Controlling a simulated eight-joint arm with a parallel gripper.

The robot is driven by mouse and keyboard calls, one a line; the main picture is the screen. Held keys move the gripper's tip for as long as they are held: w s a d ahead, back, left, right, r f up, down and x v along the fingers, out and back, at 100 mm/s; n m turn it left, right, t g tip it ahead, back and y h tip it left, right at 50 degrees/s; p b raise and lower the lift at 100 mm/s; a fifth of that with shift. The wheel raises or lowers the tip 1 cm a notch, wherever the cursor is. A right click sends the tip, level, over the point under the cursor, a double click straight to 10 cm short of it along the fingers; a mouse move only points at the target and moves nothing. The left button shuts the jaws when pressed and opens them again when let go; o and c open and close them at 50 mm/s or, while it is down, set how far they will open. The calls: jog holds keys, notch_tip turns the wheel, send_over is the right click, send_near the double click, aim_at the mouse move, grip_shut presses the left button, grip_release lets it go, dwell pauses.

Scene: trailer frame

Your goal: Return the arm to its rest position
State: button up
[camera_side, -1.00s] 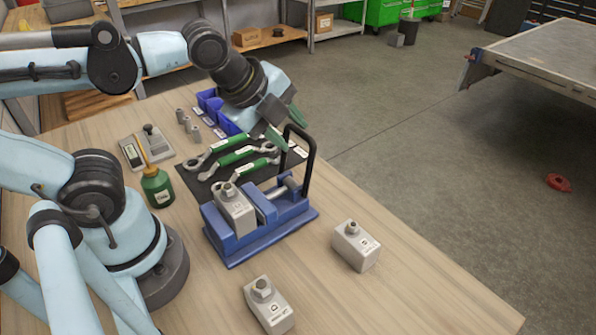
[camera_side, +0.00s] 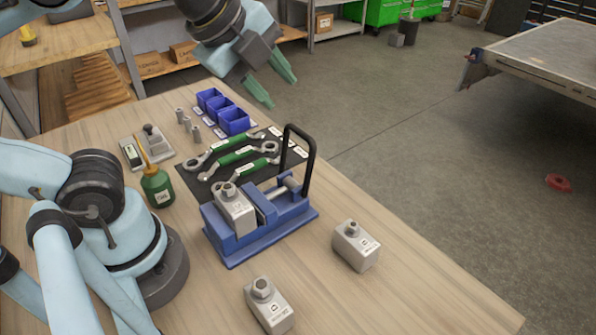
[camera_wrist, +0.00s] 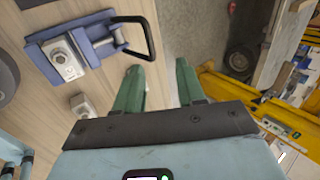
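My gripper (camera_side: 276,86) is raised above the far right edge of the workbench (camera_side: 400,280), its two green fingers apart with nothing between them. The gripper is clear of everything on the bench.
A blue vise (camera_side: 258,225) with a black loop handle holds a grey block (camera_side: 234,212). Two more blocks (camera_side: 355,247) (camera_side: 268,305) stand in front. A yellow frame (camera_wrist: 255,108) is at right in the wrist view.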

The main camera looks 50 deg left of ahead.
aim_at(301, 130)
jog(key=shift+s+f+x, duration=0.1)
jog(key=shift+s+x, duration=0.05)
jog(key=shift+x, duration=1.7)
jog(key=shift+s+f+x, duration=0.1)
jog(key=shift+x, duration=1.8)
jog(key=shift+s+f+x, duration=0.1)
jog(key=shift+s+x, duration=0.05)
jog(key=shift+x, duration=1.7)
jog(key=shift+a, duration=0.15)
